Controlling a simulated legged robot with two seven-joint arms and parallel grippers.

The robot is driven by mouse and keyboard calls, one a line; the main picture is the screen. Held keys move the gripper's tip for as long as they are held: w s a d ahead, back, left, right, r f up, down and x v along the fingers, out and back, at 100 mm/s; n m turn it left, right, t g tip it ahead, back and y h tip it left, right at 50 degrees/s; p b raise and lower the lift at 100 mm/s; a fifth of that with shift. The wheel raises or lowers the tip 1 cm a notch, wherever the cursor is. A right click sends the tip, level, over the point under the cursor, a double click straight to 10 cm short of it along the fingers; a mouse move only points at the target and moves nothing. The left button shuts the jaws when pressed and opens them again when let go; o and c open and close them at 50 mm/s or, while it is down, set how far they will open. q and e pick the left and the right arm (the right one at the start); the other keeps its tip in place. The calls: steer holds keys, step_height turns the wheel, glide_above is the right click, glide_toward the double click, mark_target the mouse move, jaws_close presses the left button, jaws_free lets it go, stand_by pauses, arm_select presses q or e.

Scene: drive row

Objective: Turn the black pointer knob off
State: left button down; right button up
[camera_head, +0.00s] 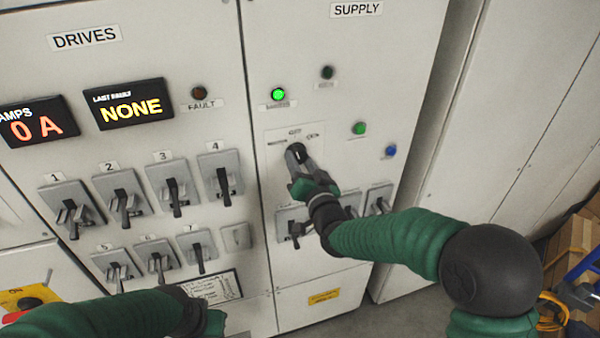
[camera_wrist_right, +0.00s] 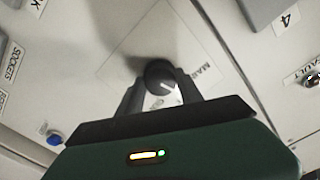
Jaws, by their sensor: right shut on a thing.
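The black pointer knob (camera_wrist_right: 162,80) sits on a pale square plate (camera_wrist_right: 150,45) of the cabinet, and a white pointer line shows on its face. In the head view the knob (camera_head: 296,150) is on the SUPPLY panel, partly covered by my gripper. My right gripper (camera_head: 298,158) is shut on the knob; in the right wrist view its two fingers (camera_wrist_right: 160,98) stand on either side of it. The plate's small lettering is too blurred to read for certain in the head view. My left arm (camera_head: 110,312) is at the lower left, and its fingers are not visible.
Above the knob are a lit green lamp (camera_head: 278,94) and a dark lamp (camera_head: 327,72). A green button (camera_head: 359,128) and a blue button (camera_head: 391,151) are to its right. Numbered drive handles (camera_head: 174,190) stick out at left. More handles (camera_head: 379,200) are below my right wrist.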

steer(key=shift+m+b, duration=1.65)
steer(key=shift+m, duration=0.35)
steer(key=o, duration=1.4)
steer(key=shift+d, duration=0.15)
steer(key=shift+c, duration=0.2)
steer(key=shift+s, duration=0.15)
